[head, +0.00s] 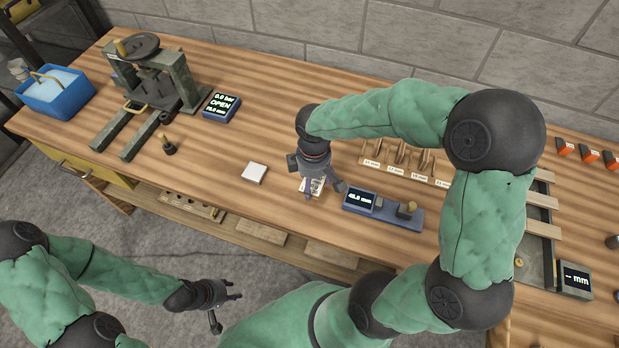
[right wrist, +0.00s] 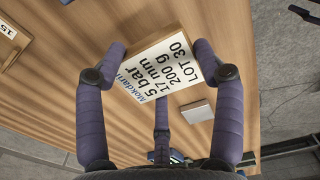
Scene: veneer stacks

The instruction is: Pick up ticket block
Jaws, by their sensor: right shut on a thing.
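The ticket block (right wrist: 158,65) is a white-faced block with printed text, including "LOT 30", "200 g", "17 mm" and "5 bar". In the head view a part of it (head: 313,186) shows under my right gripper (head: 321,194). My right gripper, seen in the right wrist view (right wrist: 160,75), is shut on the block, with its fingers around the block's edges. I cannot tell whether the block touches the bench. My left gripper (head: 226,304) hangs in front of the bench, its fingers apart and empty.
A plain white block (head: 254,173) lies left of my right gripper. A gauge with a display (head: 383,209) stands close on the right. A press (head: 150,85), its readout (head: 221,106) and a blue tub (head: 56,92) stand at left. Labelled veneer slots (head: 402,160) are behind.

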